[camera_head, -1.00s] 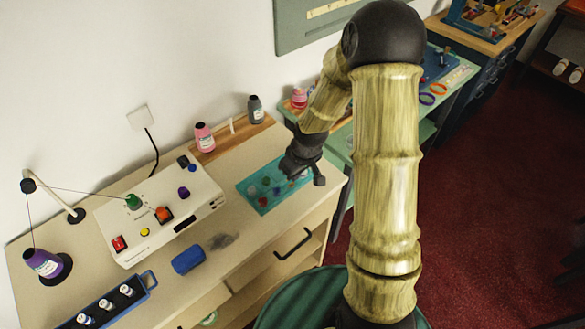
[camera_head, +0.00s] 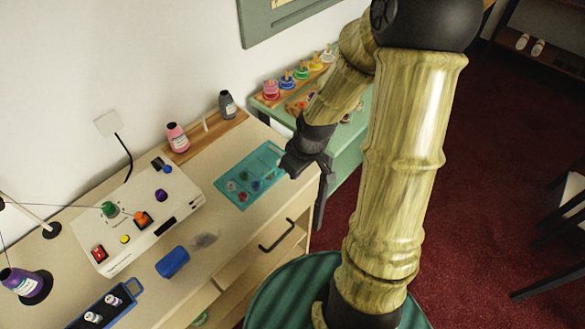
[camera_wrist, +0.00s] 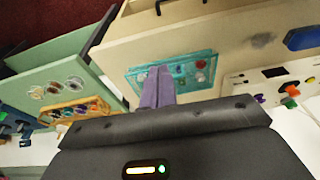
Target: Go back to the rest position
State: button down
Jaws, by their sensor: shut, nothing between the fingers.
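My gripper (camera_head: 319,215) hangs at the right front edge of the counter (camera_head: 225,230) in the head view, to the right of the teal swatch mat (camera_head: 262,158). Its fingers are together with nothing between them in the wrist view (camera_wrist: 157,72). There the fingers overlap the near part of the mat (camera_wrist: 138,80), which holds several small coloured pieces. I cannot tell the exact height of the fingers above the counter.
A white machine (camera_head: 165,238) with coloured knobs, a blue block (camera_head: 172,262) and a blue rack (camera_head: 130,290) stand on the counter. A green table (camera_head: 345,155) adjoins on the right.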

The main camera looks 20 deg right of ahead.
jog(key=shift+w, duration=0.1)
dwell(0.3)
jog(key=s+a+r+m+h, duration=0.1)
jog(key=s+a+r+m, duration=0.1)
jog(key=s+r+m, duration=0.3)
notch_tip(320, 180, up, 2)
jog(key=shift+s+a+r, duration=0.25)
jog(key=shift+s, duration=0.85)
jog(key=shift+w, duration=0.1)
